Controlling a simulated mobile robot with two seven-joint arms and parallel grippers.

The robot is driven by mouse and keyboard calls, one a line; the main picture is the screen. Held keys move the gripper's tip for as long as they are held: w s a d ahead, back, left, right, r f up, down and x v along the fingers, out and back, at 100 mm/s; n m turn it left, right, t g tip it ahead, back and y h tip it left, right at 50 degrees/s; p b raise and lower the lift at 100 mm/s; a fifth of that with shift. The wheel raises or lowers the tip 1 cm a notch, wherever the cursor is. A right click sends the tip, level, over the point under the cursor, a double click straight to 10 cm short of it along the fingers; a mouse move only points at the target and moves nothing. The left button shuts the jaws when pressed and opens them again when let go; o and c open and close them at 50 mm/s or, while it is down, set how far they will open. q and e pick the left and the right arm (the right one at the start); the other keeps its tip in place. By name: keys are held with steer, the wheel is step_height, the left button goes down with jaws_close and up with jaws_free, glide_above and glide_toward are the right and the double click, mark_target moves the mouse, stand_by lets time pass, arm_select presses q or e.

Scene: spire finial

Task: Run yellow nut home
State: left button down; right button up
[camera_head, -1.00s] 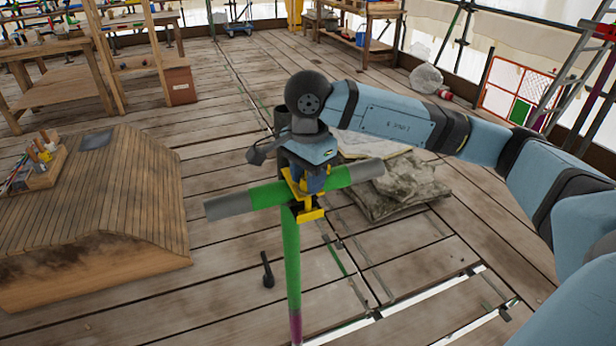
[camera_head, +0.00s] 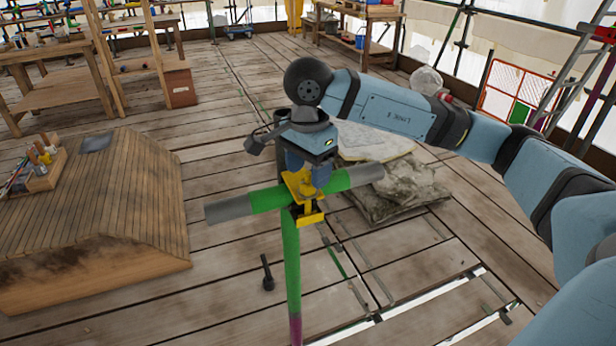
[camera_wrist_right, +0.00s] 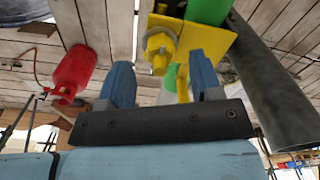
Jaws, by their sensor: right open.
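A yellow clamp (camera_head: 304,188) sits where a green horizontal tube (camera_head: 268,198) with grey ends meets a green upright (camera_head: 291,262). In the right wrist view the yellow nut (camera_wrist_right: 160,48) is on a bolt at the clamp's yellow plate (camera_wrist_right: 200,38). My right gripper (camera_head: 310,166) is just above the clamp, pointing down, and partly hides it. In the wrist view its blue fingers (camera_wrist_right: 162,78) are apart, with the nut beyond the gap between them. They appear not to touch it. My left gripper is not in view.
A grey tube end (camera_wrist_right: 270,90) passes close right of the fingers in the wrist view. A red cylinder (camera_wrist_right: 73,72) stands beyond at left.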

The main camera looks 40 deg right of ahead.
arm_select(q)
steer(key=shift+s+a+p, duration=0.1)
steer(key=shift+p, duration=0.55)
arm_select(e)
step_height(320, 180, up, 11)
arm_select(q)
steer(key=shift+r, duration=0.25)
arm_select(e)
steer(key=shift+r, duration=0.1)
